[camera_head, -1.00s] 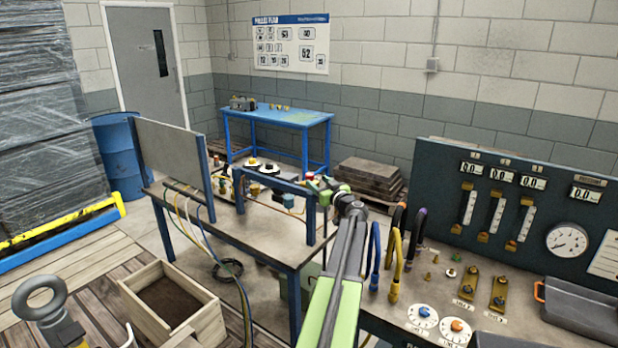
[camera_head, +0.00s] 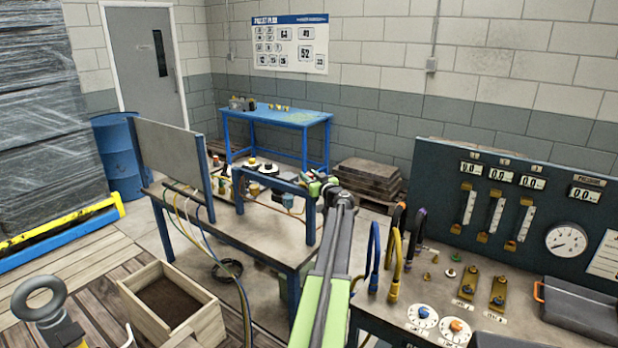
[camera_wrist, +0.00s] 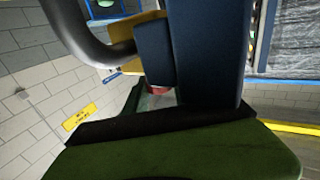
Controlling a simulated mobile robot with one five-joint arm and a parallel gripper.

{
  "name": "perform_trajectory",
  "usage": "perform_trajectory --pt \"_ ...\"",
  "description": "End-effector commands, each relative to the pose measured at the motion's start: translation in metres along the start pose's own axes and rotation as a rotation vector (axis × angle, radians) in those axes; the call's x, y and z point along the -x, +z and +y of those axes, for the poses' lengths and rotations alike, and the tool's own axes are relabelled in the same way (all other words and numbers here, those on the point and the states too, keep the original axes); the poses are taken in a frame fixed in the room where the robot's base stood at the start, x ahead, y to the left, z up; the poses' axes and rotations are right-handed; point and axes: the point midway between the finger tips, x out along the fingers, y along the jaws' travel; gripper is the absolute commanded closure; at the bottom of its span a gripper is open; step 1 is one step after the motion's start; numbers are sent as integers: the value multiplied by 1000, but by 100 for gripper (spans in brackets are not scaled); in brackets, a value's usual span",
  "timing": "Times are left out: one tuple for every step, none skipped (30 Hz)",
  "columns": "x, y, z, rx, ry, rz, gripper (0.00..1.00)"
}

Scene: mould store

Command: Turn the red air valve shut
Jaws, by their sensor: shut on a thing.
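My gripper (camera_head: 320,187) is at the right end of the blue frame on the middle bench, at the far end of my green and grey arm. A small piece of the red air valve (camera_wrist: 158,90) shows in the wrist view, in the gap beside a dark blue post. The rest of the valve is hidden by my gripper and the post. My gripper is shut on the valve. How far the handle is turned cannot be told.
The blue frame (camera_head: 270,178) carries a yellow and a black knob. An upright grey board (camera_head: 172,163) stands at the bench's left. Curved hoses (camera_head: 395,262) rise close to the right of my arm. A gauge panel (camera_head: 500,200) stands farther right.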

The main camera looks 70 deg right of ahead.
Motion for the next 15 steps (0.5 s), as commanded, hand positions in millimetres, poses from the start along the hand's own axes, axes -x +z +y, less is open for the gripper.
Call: perform_trajectory --pt "0 0 0 0 0 0 92" --pt "0 0 0 0 0 0 95" --pt "0 0 0 0 0 0 100" --pt "0 0 0 0 0 0 100" --pt "0 0 0 0 0 0 100" --pt "2 0 -3 0 0 0 100" --pt "1 0 -2 0 0 0 100" --pt "1 0 -2 0 0 0 100" --pt "0 0 -2 1 3 0 100" --pt "0 0 -2 1 5 0 100" --pt "0 0 -3 1 9 -1 100" --pt "0 0 -3 1 16 -1 100" --pt "0 0 -3 1 25 -1 100" --pt "0 0 -4 1 34 -1 100" --pt "0 0 -4 1 49 -2 100"
